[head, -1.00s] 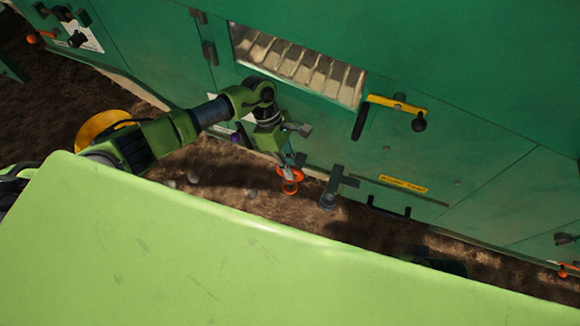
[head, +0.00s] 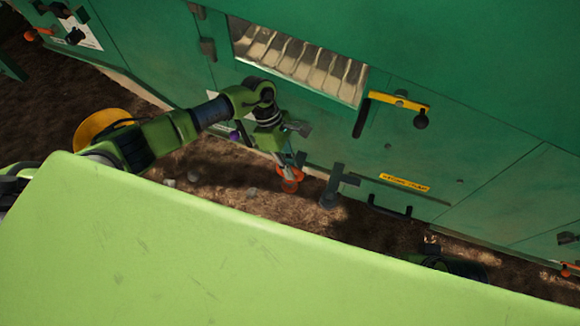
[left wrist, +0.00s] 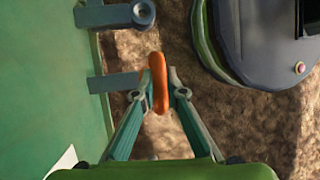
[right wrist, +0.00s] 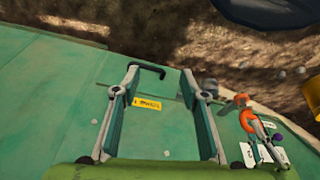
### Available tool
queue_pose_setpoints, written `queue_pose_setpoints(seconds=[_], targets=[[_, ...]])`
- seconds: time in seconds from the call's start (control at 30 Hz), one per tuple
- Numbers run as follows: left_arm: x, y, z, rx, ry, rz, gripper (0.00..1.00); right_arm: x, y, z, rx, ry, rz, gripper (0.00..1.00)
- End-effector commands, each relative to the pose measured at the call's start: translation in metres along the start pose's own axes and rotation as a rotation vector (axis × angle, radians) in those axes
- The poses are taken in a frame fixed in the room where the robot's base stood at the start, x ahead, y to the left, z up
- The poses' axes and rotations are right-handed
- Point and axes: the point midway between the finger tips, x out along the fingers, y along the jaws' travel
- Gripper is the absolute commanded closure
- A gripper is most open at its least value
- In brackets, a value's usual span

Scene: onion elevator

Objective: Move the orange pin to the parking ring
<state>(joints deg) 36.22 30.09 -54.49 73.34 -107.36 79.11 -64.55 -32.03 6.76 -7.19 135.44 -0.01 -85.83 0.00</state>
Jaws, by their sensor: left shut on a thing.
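The orange pin (head: 289,186) is held by my left gripper (head: 288,168), in front of the green machine wall and above the soil. In the left wrist view the fingers (left wrist: 159,92) are shut on its orange loop (left wrist: 158,83). A grey bracket with a round end (head: 328,200), likely the parking ring, sticks out of the wall to the right of the pin and apart from it. In the left wrist view a bracket with a round end (left wrist: 143,13) lies beyond the pin; a second bracket passes partly behind the loop. My right gripper (right wrist: 161,83) is open and empty.
The machine wall (head: 480,110) carries a yellow lever (head: 400,103), a black handle (head: 390,210) and a yellow label (head: 404,183). Bare soil (head: 230,190) with several small stones lies below. A light green surface fills the lower head view.

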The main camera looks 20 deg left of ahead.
Motion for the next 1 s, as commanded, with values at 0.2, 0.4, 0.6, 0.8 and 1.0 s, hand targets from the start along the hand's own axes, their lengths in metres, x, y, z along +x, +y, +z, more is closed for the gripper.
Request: queue_pose_setpoints(seconds=[0.2, 0.4, 0.6, 0.8, 1.0], targets=[[0.009, 0.002, -0.004, 0.000, 0.000, 0.000, 1.00, -0.003, 0.000, 0.004, 0.001, 0.001, 0.001, 0.60], [0.015, 0.004, -0.007, 0.000, 0.000, 0.000, 1.00, -0.007, 0.000, 0.009, 0.000, 0.000, 0.001, 0.60], [0.019, 0.004, -0.008, 0.000, 0.000, 0.001, 1.00, -0.013, 0.000, 0.007, 0.001, 0.006, 0.002, 0.60], [0.019, 0.005, -0.008, 0.000, 0.000, 0.001, 1.00, -0.015, 0.001, 0.006, 0.001, 0.012, 0.002, 0.60], [0.019, 0.005, -0.008, 0.000, 0.000, 0.001, 1.00, -0.015, 0.001, 0.006, 0.001, 0.012, 0.003, 0.60]])
